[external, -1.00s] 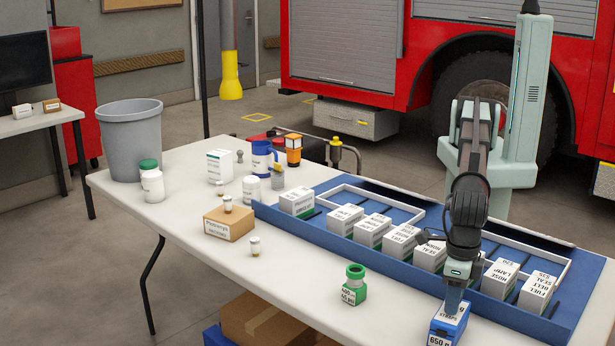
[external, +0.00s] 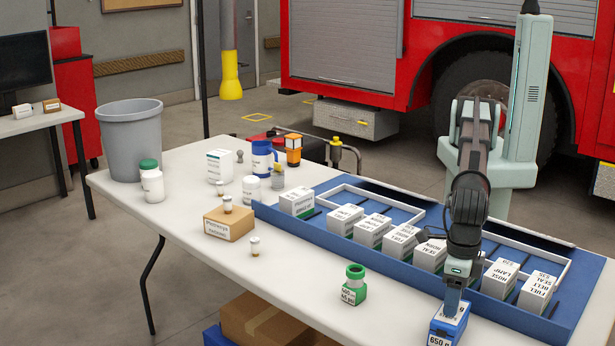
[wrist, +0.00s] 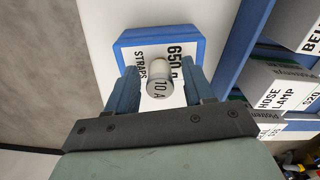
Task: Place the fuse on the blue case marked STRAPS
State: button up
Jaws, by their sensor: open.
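The fuse is a small white cylinder marked 10 A (wrist: 160,88), seen in the wrist view between my fingertips. It appears to stand on top of the blue case marked STRAPS (wrist: 130,51), though its base is hidden. My gripper (wrist: 161,76) is open, with a gap on each side of the fuse. In the external view the blue case (external: 440,338) is at the table's front edge, its 650 g label partly visible. My gripper (external: 453,308) is down at its top and hides the fuse there.
A blue tray (external: 340,243) with several white boxes lies just behind and beside the case. A cardboard box (external: 229,223) and bottles are farther left.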

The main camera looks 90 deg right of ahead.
notch_tip(320, 180, up, 12)
jog(key=shift+f, duration=0.15)
dwell(0.3)
